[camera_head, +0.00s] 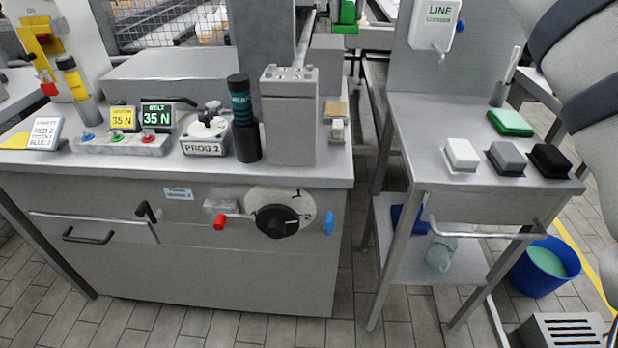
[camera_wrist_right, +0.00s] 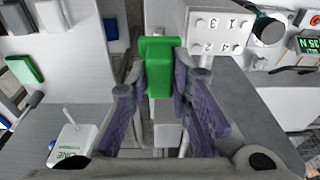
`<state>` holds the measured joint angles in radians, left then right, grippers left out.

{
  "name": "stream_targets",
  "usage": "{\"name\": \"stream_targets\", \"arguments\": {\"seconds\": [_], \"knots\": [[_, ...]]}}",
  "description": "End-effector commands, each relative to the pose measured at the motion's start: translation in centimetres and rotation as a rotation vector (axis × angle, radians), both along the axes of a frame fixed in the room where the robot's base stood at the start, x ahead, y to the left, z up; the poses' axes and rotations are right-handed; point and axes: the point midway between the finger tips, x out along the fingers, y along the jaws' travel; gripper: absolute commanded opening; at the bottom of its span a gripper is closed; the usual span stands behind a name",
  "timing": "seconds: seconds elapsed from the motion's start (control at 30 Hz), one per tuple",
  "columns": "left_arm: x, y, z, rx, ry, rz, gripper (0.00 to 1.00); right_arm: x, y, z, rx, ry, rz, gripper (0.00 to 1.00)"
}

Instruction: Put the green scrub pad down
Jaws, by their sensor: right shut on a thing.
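The green scrub pad (camera_wrist_right: 160,55), a block with a wider flange at one end, is between the purple fingers of my right gripper (camera_wrist_right: 161,78) in the right wrist view. The gripper is shut on it, in the air over the gap between console and side table. A green shape (camera_head: 346,28) at the top edge of the head view looks like the same piece. Another flat green pad (camera_head: 510,123) lies on the side table (camera_head: 410,120); it also shows in the wrist view (camera_wrist_right: 25,70). My left gripper is not in view.
White (camera_head: 461,154), grey (camera_head: 507,158) and black (camera_head: 549,160) blocks stand in a row at the table's front. A dispenser (camera_head: 437,25) hangs on the back panel. The console (camera_head: 200,260) carries a tall grey block (camera_head: 290,120) and dark cylinder. The table's left part is clear.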

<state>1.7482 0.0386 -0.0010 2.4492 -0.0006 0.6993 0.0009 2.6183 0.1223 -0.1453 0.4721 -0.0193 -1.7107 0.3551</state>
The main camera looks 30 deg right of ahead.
Motion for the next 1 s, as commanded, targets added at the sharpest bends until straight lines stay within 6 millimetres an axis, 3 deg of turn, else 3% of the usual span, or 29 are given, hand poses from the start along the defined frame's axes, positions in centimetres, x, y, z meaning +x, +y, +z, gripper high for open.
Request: {"name": "stream_targets", "arguments": {"seconds": [0.17, 0.47, 0.57, 1.0], "knots": [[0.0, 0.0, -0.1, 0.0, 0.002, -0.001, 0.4, -0.8, -0.2, 1.0, -0.013, 0.009, -0.006, 0.0], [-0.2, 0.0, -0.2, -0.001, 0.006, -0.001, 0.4, -0.7, -0.1, 0.3, -0.012, 0.012, -0.005, 0.0], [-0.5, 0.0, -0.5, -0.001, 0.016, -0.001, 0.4, -0.8, -0.1, -1.7, -0.011, 0.017, -0.005, 0.0], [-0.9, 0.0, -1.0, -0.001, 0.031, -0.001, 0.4, -0.8, -0.2, -15.6, -0.01, 0.013, -0.005, 0.0]]}}
